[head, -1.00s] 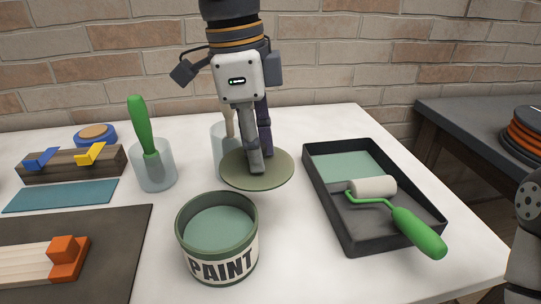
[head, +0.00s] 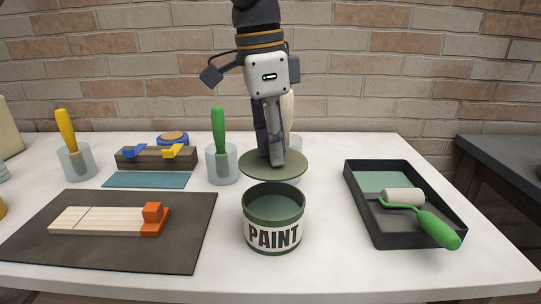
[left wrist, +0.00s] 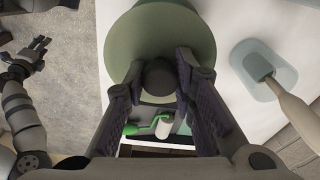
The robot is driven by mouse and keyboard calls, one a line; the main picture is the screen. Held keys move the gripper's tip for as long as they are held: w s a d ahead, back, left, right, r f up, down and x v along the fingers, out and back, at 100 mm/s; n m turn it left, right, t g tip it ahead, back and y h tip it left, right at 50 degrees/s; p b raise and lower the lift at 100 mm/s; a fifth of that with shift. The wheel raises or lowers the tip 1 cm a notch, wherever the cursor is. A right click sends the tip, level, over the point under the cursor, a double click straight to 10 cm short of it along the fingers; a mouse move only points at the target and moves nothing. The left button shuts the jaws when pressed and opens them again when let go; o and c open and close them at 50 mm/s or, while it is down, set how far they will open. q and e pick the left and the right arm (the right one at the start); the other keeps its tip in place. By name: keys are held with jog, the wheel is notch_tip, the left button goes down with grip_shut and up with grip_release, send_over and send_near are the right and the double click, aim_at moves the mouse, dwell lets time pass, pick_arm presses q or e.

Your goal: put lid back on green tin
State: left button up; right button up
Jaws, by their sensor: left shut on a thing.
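The green tin (head: 273,237), labelled PAINT, stands upright and open on the white table, front of centre. The round green lid (head: 253,165) is held above the table, just above and behind the tin's rim in the head view, apart from it. My left gripper (head: 277,160) points down and is shut on the lid's knob. In the left wrist view the lid (left wrist: 160,40) lies flat beyond the fingers, with its dark knob (left wrist: 160,76) between them. My right gripper (left wrist: 38,48) is at the left of the left wrist view, empty, its fingers apart.
A black paint tray (head: 405,238) with a green-handled roller (head: 437,230) lies right of the tin. A cup with a green-handled brush (head: 219,130) stands behind left. A dark mat (head: 100,250) with wood strips lies left. Another cup (head: 295,141) is behind the lid.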

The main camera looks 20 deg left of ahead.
pick_arm(q)
jog(key=f, duration=0.4)
jog(key=shift+w+f, duration=0.25)
jog(key=shift+f, duration=0.95)
jog(key=shift+f, duration=0.15)
dwell(1.0)
jog(key=o, duration=1.6)
jog(key=shift+r, duration=3.5)
grip_shut()
